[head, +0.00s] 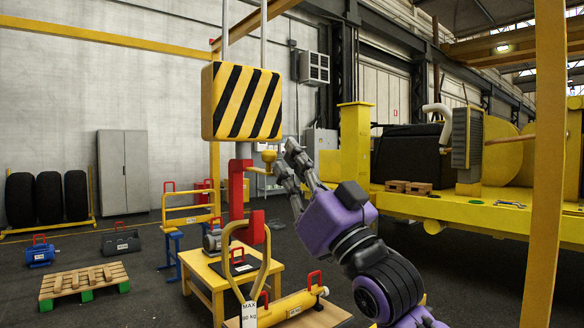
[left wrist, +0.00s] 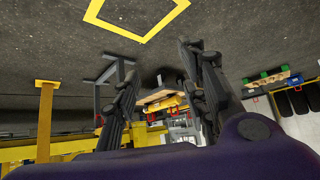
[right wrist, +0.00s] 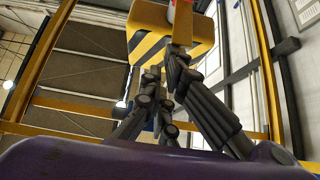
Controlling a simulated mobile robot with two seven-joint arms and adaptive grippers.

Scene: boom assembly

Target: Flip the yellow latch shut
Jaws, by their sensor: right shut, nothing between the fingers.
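A small yellow knob-like piece (head: 268,156), which looks like the latch, sits beside the grey shank above the red hook (head: 236,190). Its exact angle is too small to tell. The hook hangs under the yellow and black striped block (head: 241,102). My right gripper (head: 285,158) is shut and empty, its fingertips just right of the yellow piece; I cannot tell whether they touch. My left gripper (left wrist: 162,68) is open and empty, away from the hook.
A yellow sling loop (head: 264,268) tagged 80 kg hangs at the hook's lower end. Below stand a yellow table (head: 230,268) and a yellow cylinder (head: 293,307). A yellow post (head: 550,170) stands at the right.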

